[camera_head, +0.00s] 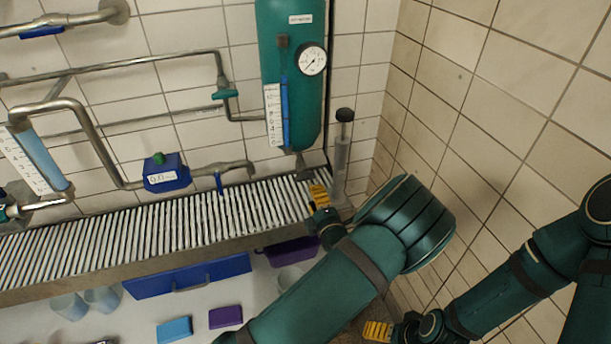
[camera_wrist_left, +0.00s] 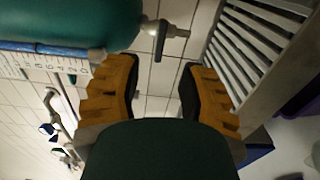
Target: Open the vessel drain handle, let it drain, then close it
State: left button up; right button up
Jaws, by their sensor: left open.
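The vessel (camera_head: 290,100) is a green upright cylinder on the tiled wall, with a round gauge and a blue level tube. In the left wrist view the vessel (camera_wrist_left: 60,22) lies at the upper left. Its drain outlet has a dark handle (camera_wrist_left: 160,40), seen ahead of and between my fingers. In the head view the drain fitting (camera_head: 303,164) is small at the vessel's bottom. My left gripper (camera_head: 319,195) is just below it, open and empty; its yellow fingers also show in the left wrist view (camera_wrist_left: 158,68), apart from the handle. My right gripper (camera_head: 377,331) is at the bottom edge, its opening unclear.
A slatted grate (camera_head: 150,225) runs along the wall below the vessel. A clear cylinder with a black top (camera_head: 341,160) stands close right of my left gripper. Pipes, a blue box (camera_head: 166,173) and a blue-handled valve (camera_head: 219,182) are to the left. A tiled wall is at right.

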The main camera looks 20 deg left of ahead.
aim_at(307, 179)
pick_arm(q)
jog(key=b+x, duration=0.1)
jog(key=x, duration=0.9)
jog(key=shift+w+a+b, duration=0.3)
jog(key=shift+b, duration=0.05)
grip_shut()
